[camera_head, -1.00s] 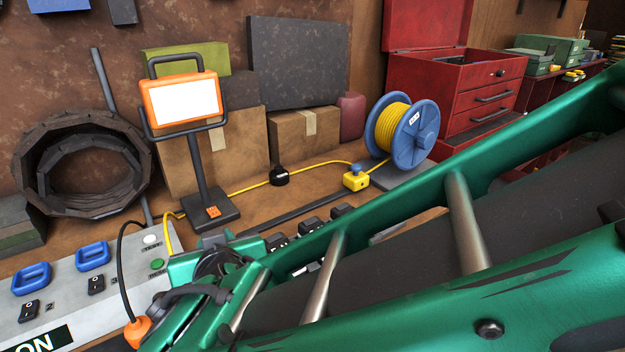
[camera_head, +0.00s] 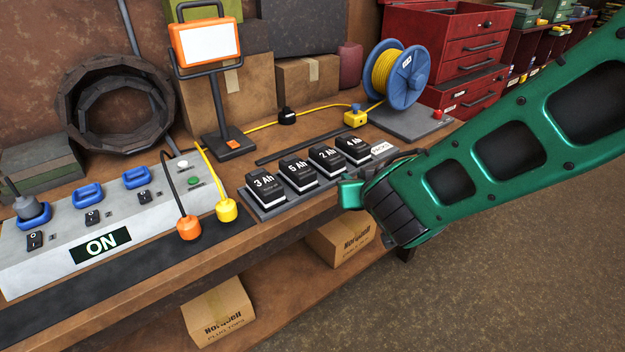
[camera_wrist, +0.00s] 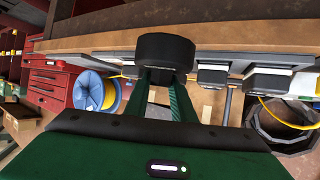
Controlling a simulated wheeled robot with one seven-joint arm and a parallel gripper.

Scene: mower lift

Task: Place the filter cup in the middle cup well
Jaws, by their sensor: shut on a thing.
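In the wrist view the two green fingers of my gripper (camera_wrist: 163,78) are shut on a black, round, short-cylinder piece (camera_wrist: 165,47), which I take to be the filter cup. It is held at the fingertips, in front of the bench edge as seen from the wrist. In the head view my gripper (camera_head: 352,192) is at the front edge of the bench, just right of the battery tray; the held piece is not clear there. I cannot make out any cup wells in either view.
Several black batteries (camera_head: 299,170) stand on a tray on the workbench. Left are a grey power box (camera_head: 70,256) marked ON and a lit work lamp (camera_head: 195,43). A blue cable reel (camera_head: 412,75) and red tool chest (camera_head: 455,45) stand behind. Cartons (camera_head: 217,312) lie below. The floor at right is open.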

